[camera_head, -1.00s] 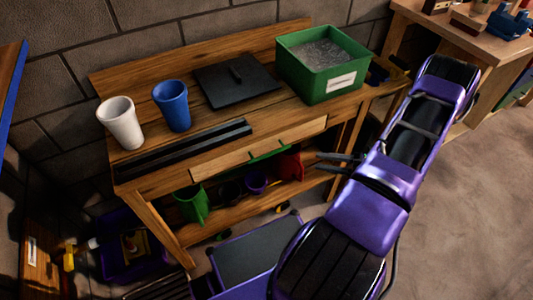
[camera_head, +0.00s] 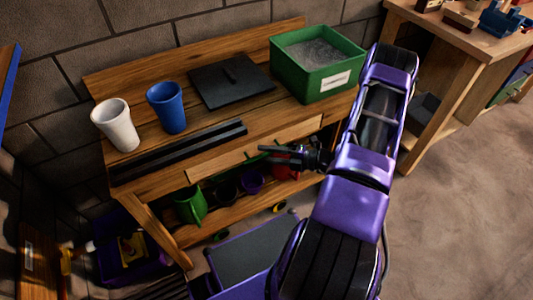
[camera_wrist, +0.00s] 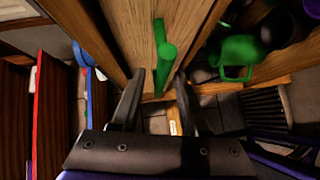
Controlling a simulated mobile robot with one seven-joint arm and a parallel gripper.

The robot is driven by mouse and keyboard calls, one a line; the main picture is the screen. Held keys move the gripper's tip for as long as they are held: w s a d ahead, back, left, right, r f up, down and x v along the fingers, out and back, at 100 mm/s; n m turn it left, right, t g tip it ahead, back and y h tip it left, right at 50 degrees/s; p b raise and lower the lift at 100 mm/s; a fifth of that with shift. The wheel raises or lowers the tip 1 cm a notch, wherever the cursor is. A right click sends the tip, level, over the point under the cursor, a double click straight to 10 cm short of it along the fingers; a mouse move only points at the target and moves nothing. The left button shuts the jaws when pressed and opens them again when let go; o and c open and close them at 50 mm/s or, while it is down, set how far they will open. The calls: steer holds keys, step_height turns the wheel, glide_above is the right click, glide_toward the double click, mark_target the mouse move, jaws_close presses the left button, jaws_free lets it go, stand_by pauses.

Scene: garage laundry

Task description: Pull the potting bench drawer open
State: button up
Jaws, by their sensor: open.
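The wooden potting bench (camera_head: 150,183) stands against the block wall. Its drawer front (camera_head: 225,161) looks flush with the bench, as if closed. The drawer's green handle (camera_head: 258,158) is partly hidden by my gripper (camera_head: 267,154) in the head view. In the wrist view the green handle (camera_wrist: 164,55) stands out from the wooden drawer front (camera_wrist: 187,25). My gripper (camera_wrist: 156,100) is open, its two dark fingers on either side of the handle's line. I cannot tell whether a finger touches it.
On the bench top are a white cup (camera_head: 116,126), a blue cup (camera_head: 167,108), a black panel (camera_head: 230,82) and a green bin (camera_head: 318,62). A green watering can (camera_head: 190,206) and pots sit on the shelf below. A workbench (camera_head: 430,110) stands right.

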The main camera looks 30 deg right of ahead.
steer(key=shift+w+a, duration=0.1)
steer(key=shift+w, duration=0.05)
steer(key=shift+c, duration=0.3)
jaws_close()
stand_by(1.1)
